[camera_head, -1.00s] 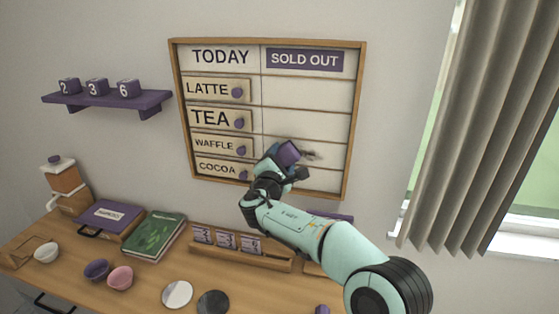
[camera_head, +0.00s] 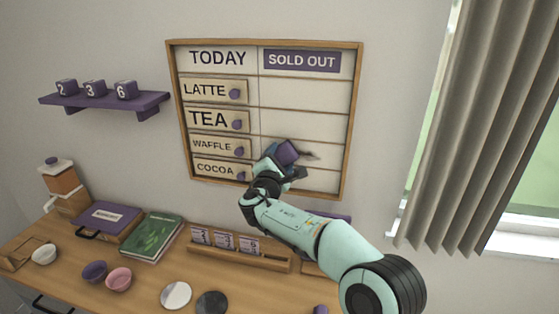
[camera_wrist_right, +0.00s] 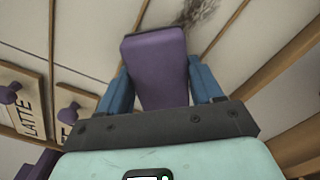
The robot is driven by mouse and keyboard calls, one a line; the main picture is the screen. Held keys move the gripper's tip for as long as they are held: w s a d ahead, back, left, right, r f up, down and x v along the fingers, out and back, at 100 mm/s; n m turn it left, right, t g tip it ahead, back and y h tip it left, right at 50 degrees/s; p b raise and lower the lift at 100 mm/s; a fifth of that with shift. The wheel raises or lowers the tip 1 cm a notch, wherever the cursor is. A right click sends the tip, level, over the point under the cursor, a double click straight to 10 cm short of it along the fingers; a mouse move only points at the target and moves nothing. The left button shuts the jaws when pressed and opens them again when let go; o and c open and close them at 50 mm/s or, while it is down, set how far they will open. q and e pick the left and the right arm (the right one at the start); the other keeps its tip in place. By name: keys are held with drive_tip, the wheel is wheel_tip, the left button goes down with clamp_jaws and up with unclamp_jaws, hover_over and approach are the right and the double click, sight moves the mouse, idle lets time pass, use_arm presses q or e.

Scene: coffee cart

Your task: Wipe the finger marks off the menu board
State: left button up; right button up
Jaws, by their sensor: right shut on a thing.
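The menu board (camera_head: 300,92) hangs on the wall in a wooden frame, headed TODAY and SOLD OUT. Its left column holds LATTE, TEA, WAFFLE and COCOA plates with purple knobs; the SOLD OUT column holds no plates. A dark smudge (camera_head: 309,155) lies on the lower SOLD OUT area and also shows in the right wrist view (camera_wrist_right: 199,12). My right gripper (camera_head: 283,160) is shut on a purple block-shaped eraser (camera_wrist_right: 155,70), held between its blue fingers. The eraser is at the board just left of the smudge; whether it touches the surface I cannot tell. My left gripper is out of view.
A purple shelf (camera_head: 105,104) with number cubes is on the wall at left. The wooden counter (camera_head: 140,285) below holds a green book (camera_head: 152,237), a purple box (camera_head: 108,218), bowls, discs and a card rack (camera_head: 238,252). A curtain (camera_head: 480,120) hangs at right.

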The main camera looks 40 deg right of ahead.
drive_tip(key=shift+w+d, duration=0.4)
drive_tip(key=shift+d, duration=0.1)
drive_tip(key=shift+s, duration=0.1)
